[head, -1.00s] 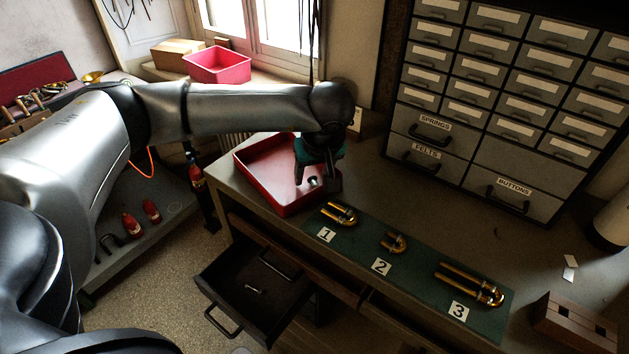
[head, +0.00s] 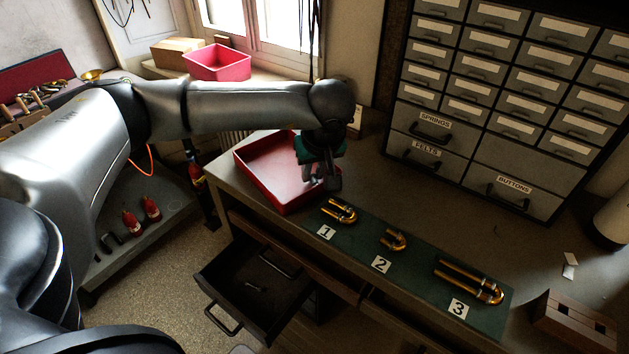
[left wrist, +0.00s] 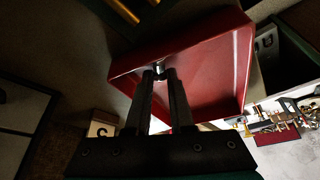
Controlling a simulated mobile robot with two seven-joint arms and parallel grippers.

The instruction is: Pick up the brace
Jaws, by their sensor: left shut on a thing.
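My left gripper (head: 315,182) is at the red tray on the bench, near the tray's right side. In the left wrist view its fingers (left wrist: 162,74) are nearly together at the tips. They are shut on a small shiny metal piece, the brace (left wrist: 158,69), which shows just past the tips against the red tray. The fingers hide the brace in the head view. I cannot tell whether it touches the tray floor. My right gripper is not in view.
The red tray (head: 243,166) has raised walls around the gripper. A green mat (head: 414,268) with brass tubes and numbered cards lies to the right. An open drawer (head: 228,290) juts out below the bench. A drawer cabinet (head: 470,150) stands behind.

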